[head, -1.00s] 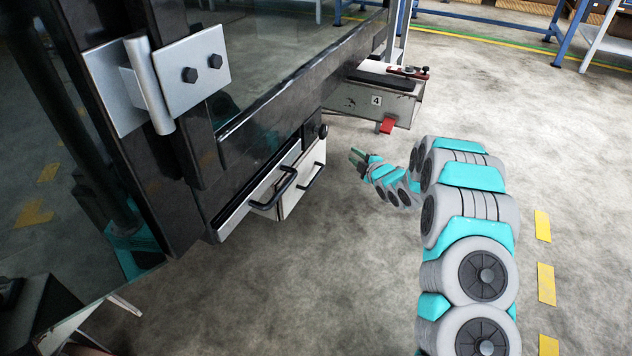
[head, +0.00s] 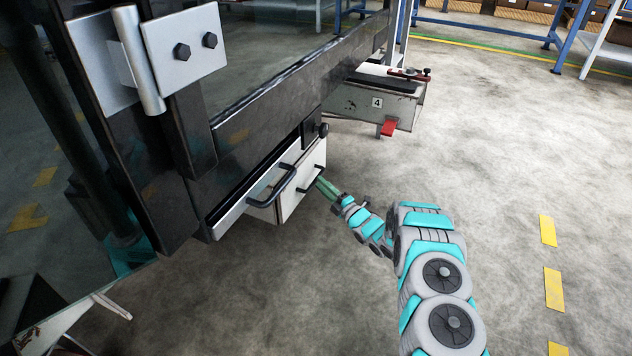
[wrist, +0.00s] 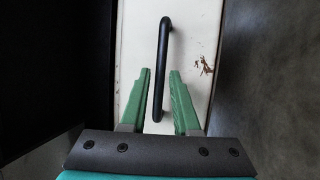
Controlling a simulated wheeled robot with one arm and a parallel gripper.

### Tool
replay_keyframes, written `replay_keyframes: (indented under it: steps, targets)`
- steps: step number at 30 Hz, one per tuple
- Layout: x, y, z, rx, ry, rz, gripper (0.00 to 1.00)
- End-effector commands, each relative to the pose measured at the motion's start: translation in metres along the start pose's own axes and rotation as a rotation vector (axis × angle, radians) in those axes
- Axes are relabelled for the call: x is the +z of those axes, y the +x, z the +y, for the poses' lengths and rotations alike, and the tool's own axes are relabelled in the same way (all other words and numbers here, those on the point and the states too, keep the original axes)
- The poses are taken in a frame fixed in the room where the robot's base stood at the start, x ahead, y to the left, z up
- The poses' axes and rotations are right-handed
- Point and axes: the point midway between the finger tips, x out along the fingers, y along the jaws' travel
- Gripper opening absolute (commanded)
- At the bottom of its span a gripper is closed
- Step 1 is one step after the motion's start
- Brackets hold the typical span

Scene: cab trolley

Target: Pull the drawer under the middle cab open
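Under the dark cab are pale drawer fronts with black bar handles. The drawer (head: 290,203) has a handle (head: 317,168) at its far side, and my gripper (head: 321,184) is right at it. In the wrist view a white drawer front (wrist: 198,25) fills the middle, with a black bar handle (wrist: 164,45) running up and down. My gripper (wrist: 161,72) is open there, its green fingers on either side of the handle's lower part, with gaps visible. Whether the fingers reach the handle's depth I cannot tell. The drawer looks shut.
A nearer handle (head: 272,189) sits on the pale front to the left. The cab door with a metal hinge (head: 185,47) stands above. A grey box marked 4 (head: 375,104) with a red tab is farther back. Open concrete floor lies to the right.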

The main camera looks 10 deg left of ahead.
Motion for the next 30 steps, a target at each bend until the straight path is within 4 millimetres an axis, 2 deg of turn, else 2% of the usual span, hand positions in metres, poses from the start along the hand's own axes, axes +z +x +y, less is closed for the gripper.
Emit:
replay_keyframes:
  steps: [3, 7, 18, 26, 30]
  targets:
    - [-0.001, 0.017, -0.002, -0.003, 0.000, 0.001, 0.30]
    - [-0.001, 0.031, -0.001, -0.001, 0.000, 0.002, 0.30]
    - [0.000, 0.037, -0.001, -0.003, 0.003, -0.001, 0.30]
    - [0.000, 0.037, -0.001, -0.003, 0.003, -0.001, 0.01]
    - [0.000, 0.037, -0.001, -0.004, 0.003, -0.001, 0.00]
